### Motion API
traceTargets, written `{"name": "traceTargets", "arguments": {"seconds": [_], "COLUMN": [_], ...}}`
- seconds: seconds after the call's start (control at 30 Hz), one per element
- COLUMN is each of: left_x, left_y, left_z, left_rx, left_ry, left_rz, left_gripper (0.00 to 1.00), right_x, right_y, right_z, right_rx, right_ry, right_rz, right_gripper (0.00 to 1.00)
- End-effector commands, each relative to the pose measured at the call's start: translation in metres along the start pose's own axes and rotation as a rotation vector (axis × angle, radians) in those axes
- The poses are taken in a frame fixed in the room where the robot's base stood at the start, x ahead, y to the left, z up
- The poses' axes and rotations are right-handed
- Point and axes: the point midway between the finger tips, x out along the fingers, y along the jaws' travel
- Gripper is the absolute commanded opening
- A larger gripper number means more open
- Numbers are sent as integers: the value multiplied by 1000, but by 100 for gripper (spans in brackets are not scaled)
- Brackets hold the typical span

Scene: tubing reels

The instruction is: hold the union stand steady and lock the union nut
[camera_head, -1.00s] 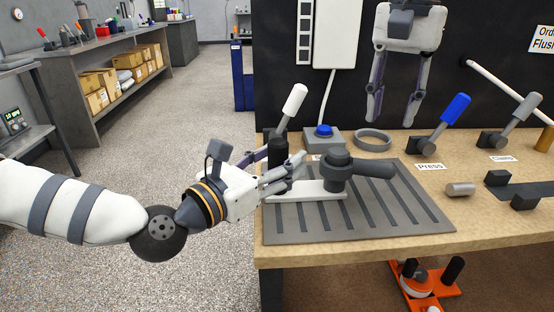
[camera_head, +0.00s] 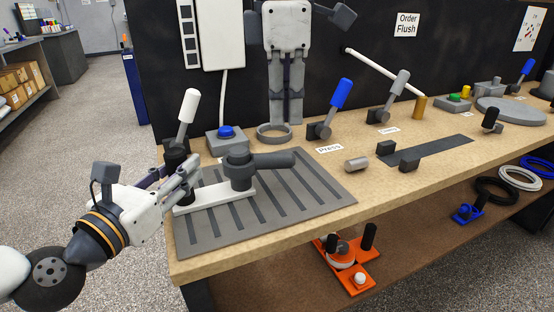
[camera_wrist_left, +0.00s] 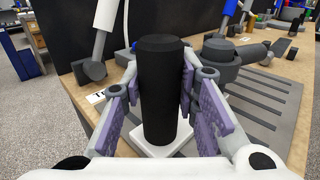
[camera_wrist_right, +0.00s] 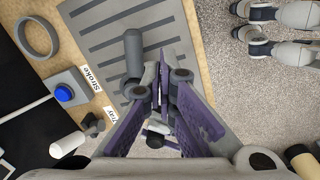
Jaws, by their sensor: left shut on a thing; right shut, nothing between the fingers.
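The union stand is a white base plate (camera_head: 214,198) on the slotted grey mat, with a black upright post (camera_wrist_left: 162,92) at its near-left end. My left gripper (camera_head: 186,178) is shut on the post, one finger on each side, as the left wrist view shows. The union nut (camera_head: 238,170) is a dark grey round body at the plate's other end, with a thick handle (camera_head: 276,160) pointing right. My right gripper (camera_head: 287,122) is shut and empty, fingers pointing down, behind the mat near the grey ring. In the right wrist view its fingertips (camera_wrist_right: 162,60) meet beside the handle's image.
A white lever (camera_head: 187,106), a blue button box (camera_head: 226,140) and a grey ring (camera_head: 274,133) stand behind the mat (camera_head: 300,205). A blue lever (camera_head: 340,95) and a small metal cylinder (camera_head: 356,164) are to the right. The mat's right part is clear.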

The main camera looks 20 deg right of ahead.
Motion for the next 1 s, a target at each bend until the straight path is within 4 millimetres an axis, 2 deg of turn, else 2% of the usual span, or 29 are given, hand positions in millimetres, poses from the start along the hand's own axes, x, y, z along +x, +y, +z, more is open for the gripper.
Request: {"name": "traceTargets", "arguments": {"seconds": [0.1,0.2,0.3,0.4,0.53,0.83,1.0], "left_x": [0,0,0,0,0,0,0], "left_y": [0,0,0,0,0,0,0], "left_z": [0,0,0,0,0,0,0], "left_rx": [0,0,0,0,0,0,0], "left_ry": [1,1,1,1,0,0,0], "left_rz": [0,0,0,0,0,0,0], "left_gripper": [0,0,0,0,0,0,0], "right_x": [-6,-12,-16,-18,-19,-18,2], "right_y": [-20,-35,-47,-54,-58,-58,-54], "right_z": [-2,-4,-6,-7,-7,-8,-8], "right_rx": [-524,-938,-1255,-1456,-1561,-1565,-1565], "right_ry": [-9,-36,-72,-101,-119,-120,-121], "right_rz": [55,106,146,172,183,181,178], "right_gripper": [0,0,0,0,0,0,0]}}
